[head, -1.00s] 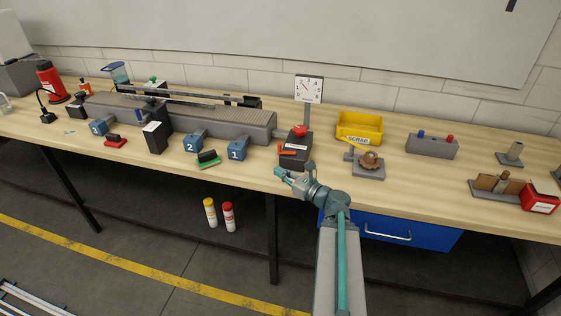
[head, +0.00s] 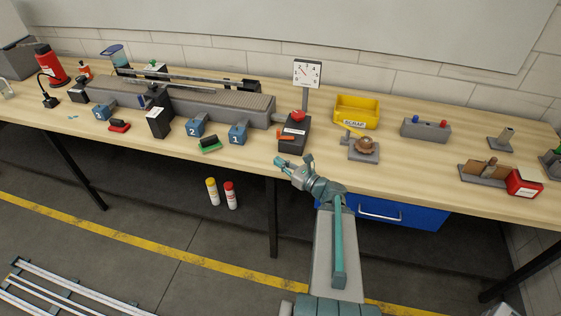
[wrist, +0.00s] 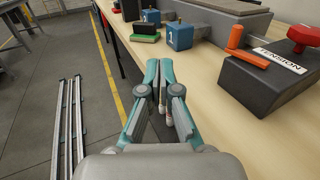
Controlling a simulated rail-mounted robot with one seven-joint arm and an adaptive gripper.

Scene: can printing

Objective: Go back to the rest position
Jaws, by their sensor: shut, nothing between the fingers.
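My gripper (head: 295,168) is shut and empty. In the head view it is over the front edge of the workbench, just in front of the dark tension box (head: 290,137) with its red knob. In the wrist view its two teal fingers (wrist: 160,68) lie close together, pointing along the bench front, with the tension box (wrist: 262,85) to their right. Nothing is held, and the fingers appear apart from the objects on the bench.
The wooden bench (head: 225,170) carries blue blocks 1 (head: 238,134) and 2 (head: 195,131), a green-based stamp (head: 209,145), a long grey machine (head: 225,105) and a yellow scrap bin (head: 356,110). A blue drawer (head: 420,215) is below. The bench front edge is mostly clear.

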